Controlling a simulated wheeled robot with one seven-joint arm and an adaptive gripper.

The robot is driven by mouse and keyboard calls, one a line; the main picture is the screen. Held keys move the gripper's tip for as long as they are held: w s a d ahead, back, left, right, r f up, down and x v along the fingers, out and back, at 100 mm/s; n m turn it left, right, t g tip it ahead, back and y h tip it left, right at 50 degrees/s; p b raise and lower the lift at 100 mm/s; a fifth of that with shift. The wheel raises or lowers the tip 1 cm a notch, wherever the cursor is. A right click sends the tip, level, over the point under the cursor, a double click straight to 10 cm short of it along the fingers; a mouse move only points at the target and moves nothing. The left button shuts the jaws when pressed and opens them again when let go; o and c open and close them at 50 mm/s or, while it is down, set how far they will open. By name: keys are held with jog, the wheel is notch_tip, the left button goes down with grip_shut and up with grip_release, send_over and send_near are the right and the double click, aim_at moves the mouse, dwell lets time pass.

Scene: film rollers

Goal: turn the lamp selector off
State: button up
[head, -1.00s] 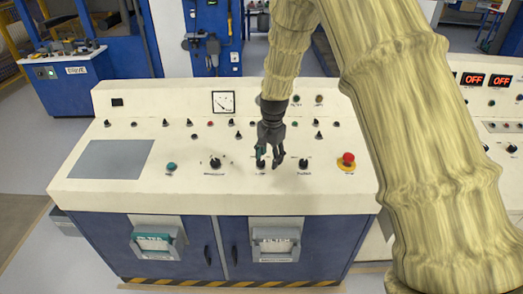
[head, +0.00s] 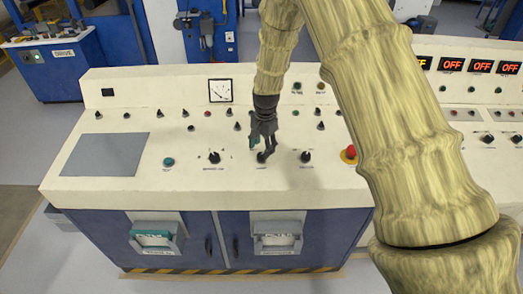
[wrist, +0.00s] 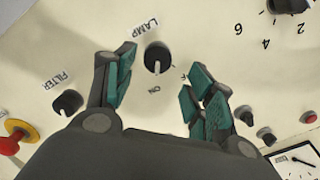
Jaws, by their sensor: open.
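The lamp selector (wrist: 158,58) is a black round knob with a pale pointer mark, below the "LAMP" label in the wrist view. The mark points toward the "ON" text. In the head view the knob (head: 262,157) sits on the cream console, right at the fingers. My gripper (wrist: 160,88) is open, its teal-padded fingers spread to either side of the knob in the wrist view. I cannot tell whether a finger touches it. My gripper also shows in the head view (head: 263,145), pointing down at the panel.
The filter knob (wrist: 67,102) and red emergency button (wrist: 12,138) lie to the left in the wrist view. A numbered dial knob (wrist: 288,4) is at the top right. Small toggles (wrist: 265,135) and a meter (wrist: 298,160) lie lower right. Lit OFF displays (head: 480,66) stand right.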

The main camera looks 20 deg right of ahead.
aim_at(262, 154)
jog(key=shift+s+f+p, duration=0.45)
jog(key=shift+f, duration=0.4)
jog(key=shift+w+a+f, duration=0.1)
jog(key=shift+w+f, duration=0.25)
jog(key=shift+f, duration=0.5)
jog(key=shift+s+r, duration=0.1)
jog(key=shift+s, duration=0.1)
jog(key=shift+w, duration=0.1)
jog(key=c, duration=1)
